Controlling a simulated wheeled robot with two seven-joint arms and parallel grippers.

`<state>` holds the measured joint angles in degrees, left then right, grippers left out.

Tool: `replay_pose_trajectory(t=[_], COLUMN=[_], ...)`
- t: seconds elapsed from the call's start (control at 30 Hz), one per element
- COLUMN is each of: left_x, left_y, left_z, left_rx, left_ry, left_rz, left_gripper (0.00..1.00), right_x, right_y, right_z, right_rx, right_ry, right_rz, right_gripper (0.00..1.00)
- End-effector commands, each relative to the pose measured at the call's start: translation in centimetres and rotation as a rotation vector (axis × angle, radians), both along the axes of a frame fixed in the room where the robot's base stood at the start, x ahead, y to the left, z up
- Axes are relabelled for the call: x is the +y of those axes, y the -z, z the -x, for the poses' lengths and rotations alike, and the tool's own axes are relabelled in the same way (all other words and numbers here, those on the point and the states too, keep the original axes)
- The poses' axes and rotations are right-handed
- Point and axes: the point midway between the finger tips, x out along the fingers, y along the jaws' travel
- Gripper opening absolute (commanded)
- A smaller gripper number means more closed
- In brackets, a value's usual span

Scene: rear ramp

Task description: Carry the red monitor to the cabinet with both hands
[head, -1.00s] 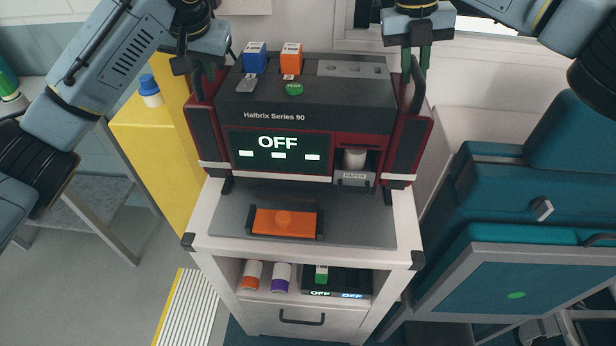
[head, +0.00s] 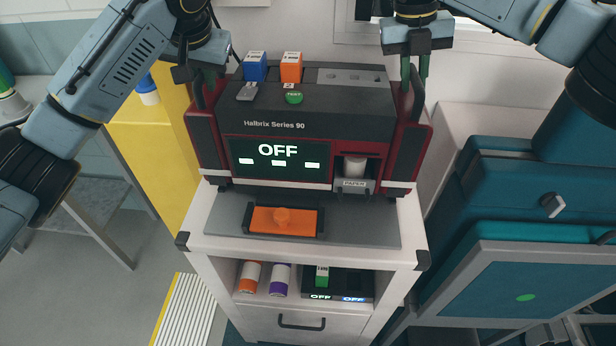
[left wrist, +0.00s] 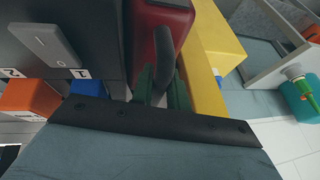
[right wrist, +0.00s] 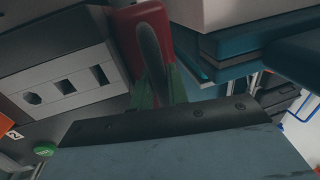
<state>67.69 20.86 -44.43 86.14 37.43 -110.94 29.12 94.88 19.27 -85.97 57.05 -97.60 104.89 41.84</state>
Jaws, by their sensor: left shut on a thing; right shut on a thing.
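The red monitor (head: 275,125) has a dark body, red sides and a screen reading OFF. It is upright at the back of a white cabinet-like stand (head: 290,243); I cannot tell whether its feet touch the top. My left gripper (head: 208,85) is shut on its left handle, and my right gripper (head: 414,75) on its right handle. The left wrist view shows the left handle (left wrist: 166,55) between green fingers. The right wrist view shows the right handle (right wrist: 152,50) likewise. The fingertips are partly hidden. Whether this stand is the task's cabinet is unclear.
Blue (head: 255,66) and orange (head: 291,67) blocks sit on the monitor. A yellow unit (head: 150,150) stands left, a teal padded seat or bed (head: 535,220) right. Floor shows at lower left.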

Motion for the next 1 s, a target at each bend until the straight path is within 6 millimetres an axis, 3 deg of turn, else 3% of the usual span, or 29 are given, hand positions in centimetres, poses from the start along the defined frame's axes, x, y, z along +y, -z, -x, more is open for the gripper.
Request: replay_pose_trajectory(t=[0.03, 0.27, 0.3, 0.43, 0.77, 1.0], left_x=[0.1, 0.1, 0.1, 0.1, 0.0, -0.4], left_y=[-0.7, 0.2, 0.8, 0.8, 0.7, -2.6], left_z=[-0.2, -0.2, 0.0, 0.0, 0.1, 1.3], left_rx=[-0.024, -0.024, -0.002, -0.001, -0.001, -0.007], left_ry=[-0.003, -0.003, -0.003, -0.002, -0.001, 0.001], left_rz=[0.005, 0.005, -0.001, 0.0, 0.0, -0.002], left_gripper=[0.0, 0.0, 0.21, 0.38, 0.38, 0.38], right_x=[-0.1, -0.1, -0.1, -0.1, 0.0, 0.0], right_y=[-0.5, 0.4, 0.9, 0.9, 0.9, 0.9], right_z=[-0.1, -0.2, 0.0, 0.0, 0.0, 0.0], right_rx=[-0.012, -0.012, 0.0, 0.0, 0.0, 0.0], right_ry=[0.003, 0.003, 0.002, 0.002, 0.0, 0.0], right_rz=[-0.002, -0.002, 0.002, 0.001, 0.0, 0.0], right_gripper=[0.0, 0.0, 0.21, 0.38, 0.38, 0.38])
